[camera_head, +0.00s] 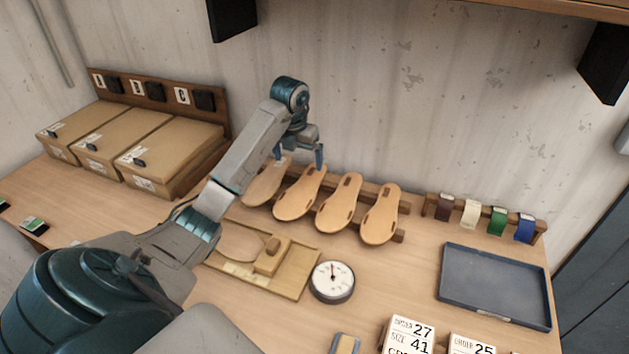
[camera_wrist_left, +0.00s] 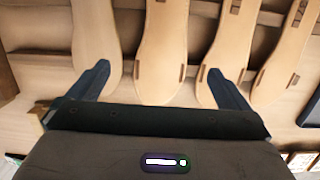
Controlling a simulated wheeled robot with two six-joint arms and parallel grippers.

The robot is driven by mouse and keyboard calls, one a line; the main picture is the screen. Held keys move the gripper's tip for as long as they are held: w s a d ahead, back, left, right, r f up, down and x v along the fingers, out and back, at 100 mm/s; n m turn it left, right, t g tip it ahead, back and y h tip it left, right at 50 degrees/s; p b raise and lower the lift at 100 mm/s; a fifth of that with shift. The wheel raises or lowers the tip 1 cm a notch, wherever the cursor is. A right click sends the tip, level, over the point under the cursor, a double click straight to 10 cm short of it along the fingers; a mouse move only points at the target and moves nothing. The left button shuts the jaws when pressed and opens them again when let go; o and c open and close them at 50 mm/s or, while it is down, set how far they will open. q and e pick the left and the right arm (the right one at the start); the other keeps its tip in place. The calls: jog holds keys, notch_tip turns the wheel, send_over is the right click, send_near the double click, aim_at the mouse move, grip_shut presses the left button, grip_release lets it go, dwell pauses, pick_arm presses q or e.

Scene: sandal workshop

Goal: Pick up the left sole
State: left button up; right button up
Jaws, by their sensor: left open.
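Several tan sandal soles lean in a row on a wooden rack (camera_head: 398,236) at the back of the table. The leftmost sole (camera_head: 264,188) is partly behind my left arm. The second sole (camera_head: 298,198), third sole (camera_head: 337,205) and rightmost sole (camera_head: 381,216) show clearly. My left gripper (camera_head: 299,160) is open and empty near the upper ends of the two leftmost soles. In the left wrist view, the open left gripper (camera_wrist_left: 160,82) has one sole (camera_wrist_left: 160,60) between its fingers in the picture; contact cannot be told. The right gripper is out of view.
A wooden jig (camera_head: 290,283) and a round dial gauge (camera_head: 332,281) lie in front of the rack. A strap holder (camera_head: 432,208) and dark tray (camera_head: 495,285) stand right. Boxes (camera_head: 165,155) stand at left. Order cards (camera_head: 410,335) are at the front.

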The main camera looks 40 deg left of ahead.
aim_at(304, 188)
pick_arm(q)
notch_tip(304, 188, down, 5)
jog(key=b, duration=0.4)
jog(key=shift+w+a+r, duration=0.1)
jog(key=shift+w, duration=0.05)
jog(key=shift+w+f, duration=0.15)
jog(key=shift+f, duration=0.2)
jog(key=p, duration=0.1)
jog(key=f, duration=0.1)
jog(key=f+p, duration=0.1)
jog(key=shift+w+d+f+p, duration=0.1)
jog(key=shift+w+d+p, duration=0.2)
jog(key=shift+w+p, duration=0.1)
notch_tip(304, 188, down, 2)
jog(key=shift+w, duration=0.1)
jog(key=shift+w+a+f, duration=0.1)
jog(key=shift+f, duration=0.25)
jog(key=c, duration=1.1)
